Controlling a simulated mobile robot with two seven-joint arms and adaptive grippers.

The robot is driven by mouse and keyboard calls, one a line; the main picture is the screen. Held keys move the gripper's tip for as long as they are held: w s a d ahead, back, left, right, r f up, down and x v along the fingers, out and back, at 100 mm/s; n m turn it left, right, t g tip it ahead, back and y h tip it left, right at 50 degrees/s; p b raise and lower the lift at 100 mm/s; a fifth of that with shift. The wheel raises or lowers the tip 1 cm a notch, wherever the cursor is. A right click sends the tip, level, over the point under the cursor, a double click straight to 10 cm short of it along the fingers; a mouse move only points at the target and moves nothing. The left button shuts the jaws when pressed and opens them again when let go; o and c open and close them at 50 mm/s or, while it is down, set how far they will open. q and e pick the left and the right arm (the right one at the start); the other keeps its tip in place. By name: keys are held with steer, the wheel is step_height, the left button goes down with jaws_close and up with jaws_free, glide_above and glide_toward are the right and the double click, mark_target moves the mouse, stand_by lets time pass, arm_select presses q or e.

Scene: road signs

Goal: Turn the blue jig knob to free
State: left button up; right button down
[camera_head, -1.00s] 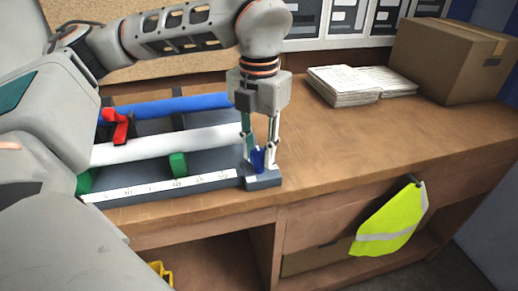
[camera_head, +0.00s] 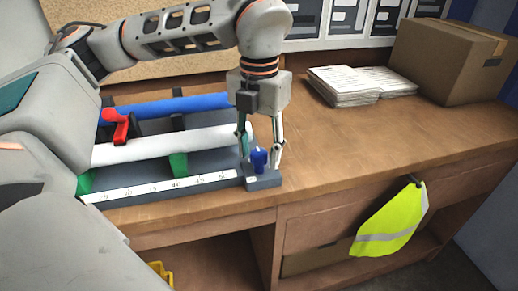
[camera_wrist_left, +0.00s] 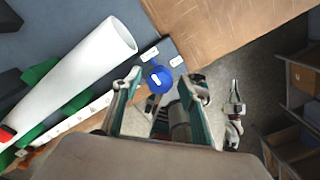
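The blue jig knob (camera_head: 259,159) stands on a grey block at the right end of the jig (camera_head: 215,185). In the left wrist view the knob (camera_wrist_left: 158,79) shows from above, with a white mark tilted up to the right. Two small white labels lie just beyond it, too small to read. My left gripper (camera_head: 261,153) points down over the knob, open, with one finger on each side. In the left wrist view the fingertips (camera_wrist_left: 162,84) stand apart from the knob. A small gripper-like shape (camera_wrist_left: 236,105), apparently my right gripper, hangs lower right.
The jig carries a white tube (camera_head: 165,145), a blue tube (camera_head: 180,106), a red clamp (camera_head: 118,127) and green stops (camera_head: 179,165). A paper stack (camera_head: 345,86) and a cardboard box (camera_head: 450,60) stand at the back right. The bench right of the knob is clear.

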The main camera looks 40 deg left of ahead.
mark_target(259, 152)
arm_select(q)
step_height(259, 152, up, 12)
stand_by(0.6)
stand_by(0.5)
